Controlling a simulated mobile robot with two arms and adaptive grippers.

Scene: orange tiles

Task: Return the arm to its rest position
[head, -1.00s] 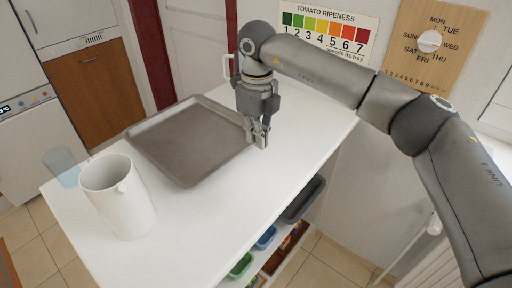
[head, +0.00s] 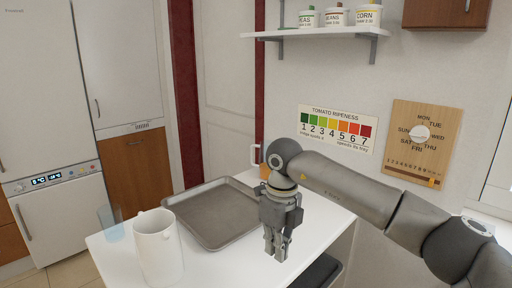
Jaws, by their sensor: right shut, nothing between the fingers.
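My right gripper (head: 277,252) shows in the head view above the right part of the white table, fingers pointing down. It is shut with nothing in it. My right arm comes in from the right and bends down at the wrist. The gripper is just right of the grey tray (head: 236,239), which looks empty. My left gripper is not in view.
A white pitcher (head: 158,250) and a clear bluish glass (head: 111,224) stand on the table (head: 205,268) left of the tray. A white mug (head: 255,156) is partly hidden behind my wrist. A wall shelf (head: 318,33) holds several canisters.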

